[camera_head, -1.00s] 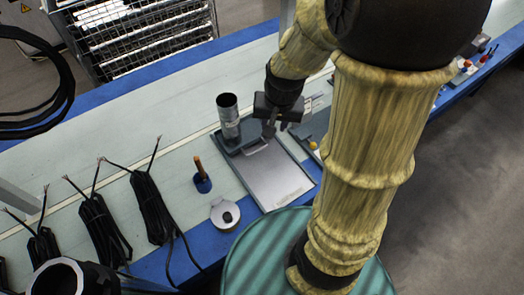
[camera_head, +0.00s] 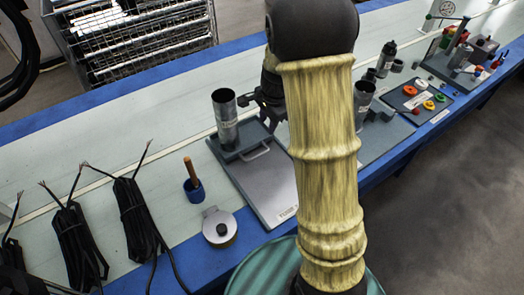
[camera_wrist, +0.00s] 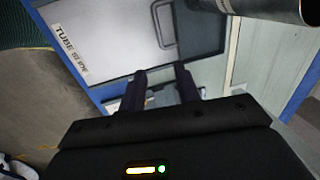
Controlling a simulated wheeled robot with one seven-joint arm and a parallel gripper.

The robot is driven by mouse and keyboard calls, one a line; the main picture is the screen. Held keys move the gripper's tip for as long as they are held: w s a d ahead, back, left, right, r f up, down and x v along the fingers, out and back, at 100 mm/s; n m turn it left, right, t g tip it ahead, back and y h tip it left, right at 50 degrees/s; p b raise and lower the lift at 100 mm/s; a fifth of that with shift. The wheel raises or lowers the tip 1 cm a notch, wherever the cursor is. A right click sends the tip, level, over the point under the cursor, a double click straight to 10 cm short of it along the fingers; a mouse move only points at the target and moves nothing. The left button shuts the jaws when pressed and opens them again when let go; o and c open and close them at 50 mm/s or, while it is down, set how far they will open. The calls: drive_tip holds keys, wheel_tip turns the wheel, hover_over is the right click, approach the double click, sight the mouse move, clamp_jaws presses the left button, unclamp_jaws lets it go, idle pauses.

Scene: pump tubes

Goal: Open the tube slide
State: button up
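The tube slide (camera_head: 265,185) is a flat grey plate in a dark frame on the bench, left of my arm in the head view. Its "TUBE SLIDE" label shows at the near end. A handle (camera_head: 257,151) stands near its far end, just in front of an upright metal tube (camera_head: 226,118). The wrist view also shows the handle (camera_wrist: 160,26) and the plate (camera_wrist: 108,38). My gripper (camera_wrist: 161,72) is open and empty, its fingers apart and clear of the handle. In the head view it is partly hidden by my arm, right of the tube.
A wooden-handled tool in a blue holder (camera_head: 194,185), a round metal lid-like piece (camera_head: 219,228) and black cable bundles (camera_head: 145,215) lie to the left. Another metal tube (camera_head: 362,98) and a board with coloured knobs (camera_head: 416,98) stand to the right. A wire basket is behind.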

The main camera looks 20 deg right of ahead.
sight(261, 153)
drive_tip(key=w+f+b, duration=0.1)
drive_tip(key=f, duration=0.4)
drive_tip(key=w+f+b, duration=0.1)
drive_tip(key=f, duration=0.5)
drive_tip(key=w+a+f+b, duration=0.1)
drive_tip(key=f, duration=0.5)
drive_tip(key=shift+f, duration=0.1)
clamp_jaws()
